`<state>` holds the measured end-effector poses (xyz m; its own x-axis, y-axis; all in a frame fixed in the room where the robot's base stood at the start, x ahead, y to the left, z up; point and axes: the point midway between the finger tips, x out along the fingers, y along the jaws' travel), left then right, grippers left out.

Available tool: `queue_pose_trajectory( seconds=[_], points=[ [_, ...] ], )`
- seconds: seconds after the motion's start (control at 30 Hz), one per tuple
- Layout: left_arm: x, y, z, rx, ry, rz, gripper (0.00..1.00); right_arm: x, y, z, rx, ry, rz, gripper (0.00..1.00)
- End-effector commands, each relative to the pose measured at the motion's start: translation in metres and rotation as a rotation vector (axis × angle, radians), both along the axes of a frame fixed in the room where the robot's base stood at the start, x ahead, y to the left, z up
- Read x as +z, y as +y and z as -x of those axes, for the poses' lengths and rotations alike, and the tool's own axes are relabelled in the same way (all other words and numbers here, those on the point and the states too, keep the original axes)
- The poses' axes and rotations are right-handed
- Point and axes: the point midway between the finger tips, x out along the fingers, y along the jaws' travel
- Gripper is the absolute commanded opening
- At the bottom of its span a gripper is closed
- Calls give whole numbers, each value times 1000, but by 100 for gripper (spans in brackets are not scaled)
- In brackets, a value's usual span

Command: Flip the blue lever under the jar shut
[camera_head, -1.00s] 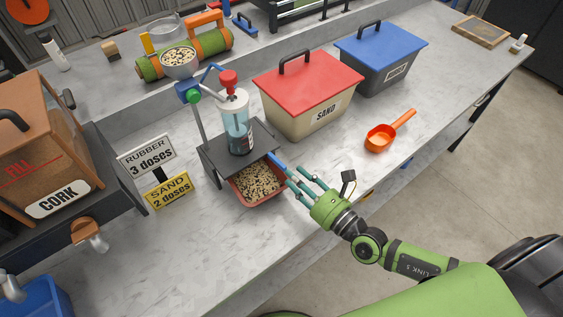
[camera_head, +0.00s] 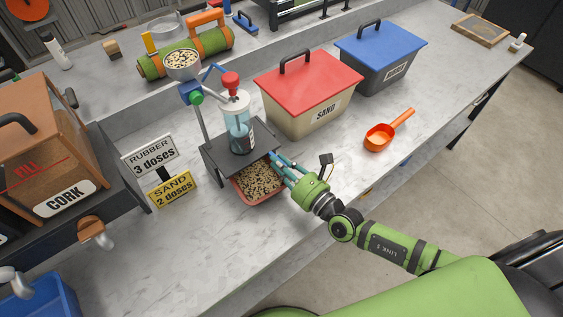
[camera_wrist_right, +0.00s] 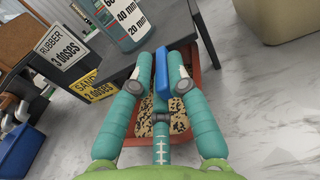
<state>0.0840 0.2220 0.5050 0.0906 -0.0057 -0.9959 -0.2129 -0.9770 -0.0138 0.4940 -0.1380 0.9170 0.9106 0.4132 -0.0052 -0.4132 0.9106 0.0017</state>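The jar (camera_head: 239,131), clear with blue contents and a red knob on top, stands on a dark stand (camera_head: 226,163); its lower part and printed scale also show in the wrist view (camera_wrist_right: 122,20). The blue lever (camera_wrist_right: 161,75) sticks out from under the jar, over the stand's edge. My right gripper (camera_head: 279,164) is at the lever. In the wrist view, its teal fingers (camera_wrist_right: 160,68) lie on both sides of the lever, tips apart. I cannot tell whether they touch it. The fingers hide much of the lever in the head view. My left gripper is not in view.
A red tray (camera_head: 250,201) of speckled granules sits under the stand. A sand bin with a red lid (camera_head: 310,78), a blue-lidded bin (camera_head: 382,48) and an orange scoop (camera_head: 381,136) stand to the right. Dose signs (camera_head: 150,155) are to the left. The front bench is clear.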

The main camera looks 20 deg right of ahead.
Motion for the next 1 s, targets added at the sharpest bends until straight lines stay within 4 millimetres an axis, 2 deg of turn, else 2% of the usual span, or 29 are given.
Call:
queue_pose_trajectory(
  seconds=[0.23,0.57,0.6,0.63,1.0],
  points=[
    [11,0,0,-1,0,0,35,6,1,-1,-80,-10,-4,0],
    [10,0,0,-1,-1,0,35,5,-1,-2,-100,-16,1,0],
    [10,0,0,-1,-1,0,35,6,-1,-2,-101,-16,1,25],
    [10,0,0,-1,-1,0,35,6,-1,-2,-100,-16,1,35],
    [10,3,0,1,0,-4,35,3,0,3,-94,-7,2,35]
  ],
)
